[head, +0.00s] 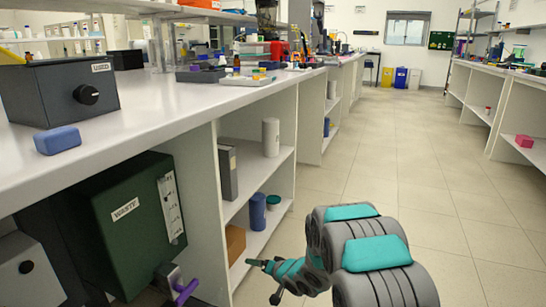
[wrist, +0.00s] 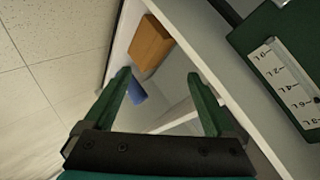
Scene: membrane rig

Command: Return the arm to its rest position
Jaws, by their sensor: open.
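My gripper (head: 262,281) is at the lower middle of the head view, in front of the open shelves under the left bench. My grey arm with teal covers reaches to it from the lower right. In the wrist view my gripper (wrist: 159,76) has its two green fingers spread apart, with nothing held between them. A brown box (wrist: 150,43) and a blue cylinder (wrist: 137,91) on the shelf show beyond the fingers. The dark green waste tank (head: 122,228), with a white scale, stands left of the gripper. A purple handle (head: 186,290) sticks out at its lower front.
The white bench (head: 180,95) runs along the left, holding a dark grey box (head: 60,92) with a black knob and a blue block (head: 57,140). Shelves below hold a white cylinder (head: 271,137) and a grey binder (head: 228,172). The tiled floor (head: 400,150) to the right is clear.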

